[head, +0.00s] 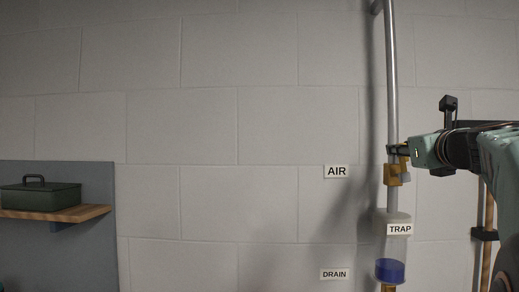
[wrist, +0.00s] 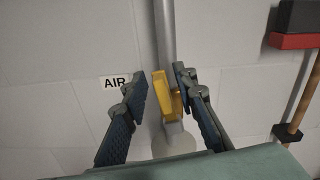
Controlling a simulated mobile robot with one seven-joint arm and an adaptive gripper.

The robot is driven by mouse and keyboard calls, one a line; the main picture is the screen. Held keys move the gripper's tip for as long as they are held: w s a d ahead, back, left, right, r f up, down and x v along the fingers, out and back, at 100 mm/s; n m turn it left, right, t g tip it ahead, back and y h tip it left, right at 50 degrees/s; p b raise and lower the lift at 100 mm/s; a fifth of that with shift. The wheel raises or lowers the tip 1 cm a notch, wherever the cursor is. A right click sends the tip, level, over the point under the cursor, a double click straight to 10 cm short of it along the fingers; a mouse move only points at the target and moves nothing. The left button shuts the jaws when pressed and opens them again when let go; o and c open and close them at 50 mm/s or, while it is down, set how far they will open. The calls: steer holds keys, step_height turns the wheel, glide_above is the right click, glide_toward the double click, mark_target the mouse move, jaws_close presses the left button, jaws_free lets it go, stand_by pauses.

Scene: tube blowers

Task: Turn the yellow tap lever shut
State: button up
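The yellow tap lever (wrist: 168,100) shows in the wrist view on a grey vertical pipe (wrist: 164,30), between my gripper's two fingers. It looks upright, roughly along the pipe. My gripper (wrist: 160,76) is open around it. The right finger is close beside the lever; I cannot tell if they touch. The left finger stands apart from it. In the head view my gripper (head: 399,150) reaches in from the right at the pipe, and the brass-yellow tap (head: 392,174) shows just below the fingers. The lever is hard to make out there.
A clear trap (head: 398,228) labelled TRAP with blue liquid (head: 390,270) hangs below the tap. Labels AIR (head: 337,171) and DRAIN (head: 335,274) are on the block wall. A wooden-handled tool (wrist: 297,110) hangs at right. A green box (head: 40,195) sits on a shelf at far left.

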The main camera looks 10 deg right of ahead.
jaws_close()
